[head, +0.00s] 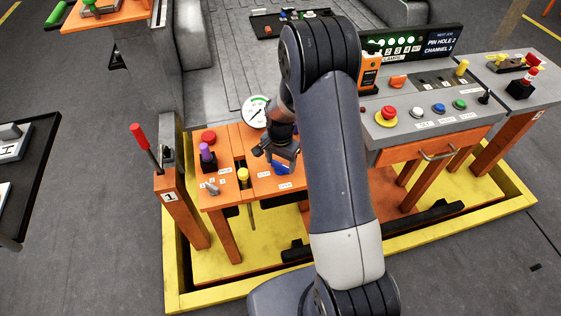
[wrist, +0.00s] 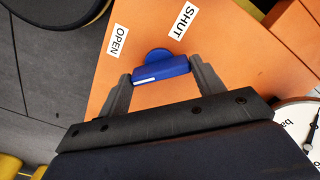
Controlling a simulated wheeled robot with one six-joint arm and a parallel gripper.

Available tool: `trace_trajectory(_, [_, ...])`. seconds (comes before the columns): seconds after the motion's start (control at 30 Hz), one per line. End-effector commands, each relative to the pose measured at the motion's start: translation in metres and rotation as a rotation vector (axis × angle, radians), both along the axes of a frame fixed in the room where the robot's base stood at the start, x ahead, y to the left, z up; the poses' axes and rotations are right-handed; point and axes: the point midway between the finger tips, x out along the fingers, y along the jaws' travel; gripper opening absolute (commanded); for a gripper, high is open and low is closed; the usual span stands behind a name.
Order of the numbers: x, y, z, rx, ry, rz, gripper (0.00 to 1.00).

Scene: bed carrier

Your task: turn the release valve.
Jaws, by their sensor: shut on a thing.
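The release valve's blue handle (wrist: 162,71) sits on an orange panel (wrist: 225,75) in the wrist view. A white line marks the handle, and it lies between an OPEN label (wrist: 117,41) and a SHUT label (wrist: 183,21). My gripper (wrist: 163,74) has one finger at each end of the handle and is shut on it. In the head view, my gripper (head: 277,150) is over the orange bench, and a bit of the blue handle (head: 281,168) shows below it. My arm hides the bench to the right of the valve.
A round gauge (head: 255,111) stands just behind the valve. Left of it are a red button (head: 208,137), a purple-topped control (head: 207,155) and a yellow knob (head: 243,175). A red-handled lever (head: 140,138) rises at the bench's left. A grey control panel (head: 430,125) is at right.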

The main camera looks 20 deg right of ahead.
Motion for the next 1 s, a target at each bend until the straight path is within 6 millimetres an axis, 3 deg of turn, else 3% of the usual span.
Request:
trace_trajectory(0.7, [0.0005,0.0001,-0.0006,0.0,-0.001,0.587,0.41])
trace_trajectory(1.0, [0.0006,0.0001,0.0,0.0,-0.002,0.748,0.41])
